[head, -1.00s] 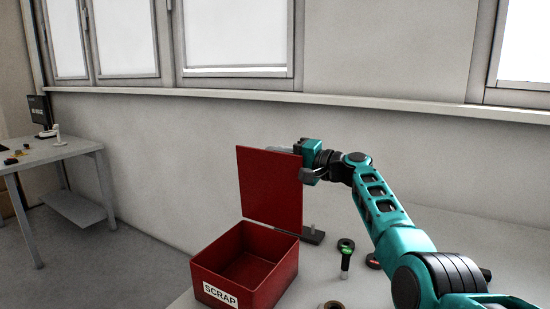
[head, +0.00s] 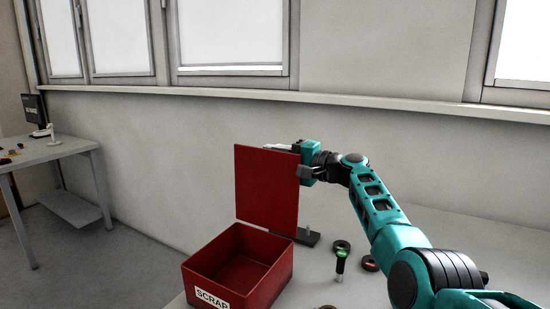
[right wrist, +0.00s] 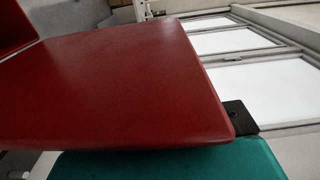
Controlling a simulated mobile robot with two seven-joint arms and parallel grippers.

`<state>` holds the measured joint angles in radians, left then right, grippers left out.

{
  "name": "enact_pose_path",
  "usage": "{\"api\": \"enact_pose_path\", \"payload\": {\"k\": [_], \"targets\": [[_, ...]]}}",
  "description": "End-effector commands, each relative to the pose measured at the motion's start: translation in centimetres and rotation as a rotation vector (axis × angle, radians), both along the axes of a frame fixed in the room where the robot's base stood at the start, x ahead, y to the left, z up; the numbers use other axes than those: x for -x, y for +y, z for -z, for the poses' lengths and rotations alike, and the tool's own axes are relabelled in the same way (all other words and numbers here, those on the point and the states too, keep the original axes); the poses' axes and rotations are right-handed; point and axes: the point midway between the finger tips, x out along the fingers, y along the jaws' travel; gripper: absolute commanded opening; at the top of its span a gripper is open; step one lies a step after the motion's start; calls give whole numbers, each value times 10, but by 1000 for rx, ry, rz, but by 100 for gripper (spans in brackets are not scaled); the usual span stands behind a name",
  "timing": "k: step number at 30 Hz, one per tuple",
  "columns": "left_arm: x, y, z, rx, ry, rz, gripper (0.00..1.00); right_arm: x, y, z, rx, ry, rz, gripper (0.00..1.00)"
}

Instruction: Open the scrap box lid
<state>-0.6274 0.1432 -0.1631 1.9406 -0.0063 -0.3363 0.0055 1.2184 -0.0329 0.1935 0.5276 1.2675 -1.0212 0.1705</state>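The red scrap box (head: 238,268) stands on the table with a white SCRAP label on its front, and its inside looks empty. Its red lid (head: 266,187) stands about upright at the back edge of the box. My right gripper (head: 290,148) is at the lid's upper right corner, with its fingers partly hidden behind the lid. In the right wrist view the lid (right wrist: 120,80) fills much of the picture, close to the teal gripper body, and a dark fingertip shows past its edge. Whether the fingers are shut on the lid is not clear. My left gripper is not in view.
Right of the box, a green-lit tool (head: 341,262) and a dark ring with red (head: 369,264) lie on the table. A dark block with a peg (head: 308,237) sits behind the box. A grey desk (head: 50,152) stands at the far left.

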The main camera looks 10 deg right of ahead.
Motion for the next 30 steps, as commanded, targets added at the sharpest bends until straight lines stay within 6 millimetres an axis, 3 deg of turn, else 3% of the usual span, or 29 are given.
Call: {"api": "enact_pose_path", "payload": {"k": [14,20,30], "targets": [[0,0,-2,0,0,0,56,4,-7,0,0,-1,1,38],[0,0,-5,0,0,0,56,16,-22,0,1,-2,1,38],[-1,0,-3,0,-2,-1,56,48,-66,1,2,-1,3,38]]}}
